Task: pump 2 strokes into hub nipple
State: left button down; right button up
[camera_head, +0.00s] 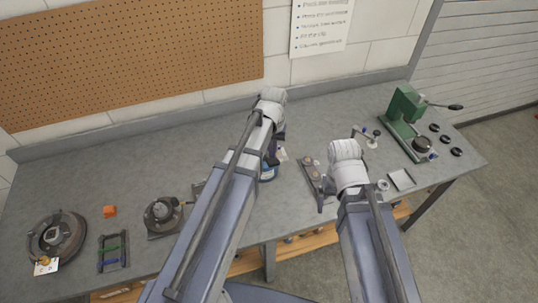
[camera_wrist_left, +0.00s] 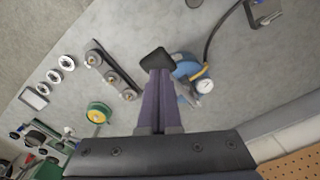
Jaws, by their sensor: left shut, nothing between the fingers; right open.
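A blue pump-like body with a white gauge (camera_wrist_left: 203,86) and a yellow fitting stands on the bench in the left wrist view. In the head view the blue body (camera_head: 268,173) is partly hidden by my left arm. My left gripper (camera_wrist_left: 157,58) is shut and empty, its fingertips just beside the blue body; contact cannot be told. A dark hub on a square plate (camera_head: 163,214) sits left of my left arm; its nipple is too small to make out. My right gripper (camera_head: 324,193) is open over the bench.
A bar with round studs (camera_head: 311,177) lies near my right gripper. A green press (camera_head: 405,118) and black discs stand at right. The bench's back middle is clear.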

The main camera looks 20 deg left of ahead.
aim_at(273, 161)
pick_arm(q)
jog(key=shift+f, duration=0.2)
jog(key=shift+f+b, duration=0.5)
jog(key=shift+b, duration=0.2)
jog(key=shift+r, duration=0.15)
jog(key=shift+s+d+f+b, duration=0.15)
jog(key=shift+s+f+b, duration=0.05)
jog(key=shift+f+b, duration=0.35)
jog(key=shift+s+d+f+b, duration=0.1)
jog(key=shift+s+f+b, duration=0.05)
jog(key=shift+f+b, duration=0.4)
jog(key=shift+s+d+f+b, duration=0.1)
jog(key=shift+s+f+b, duration=0.05)
jog(key=shift+f+b, duration=1)
jog(key=shift+f, duration=0.15)
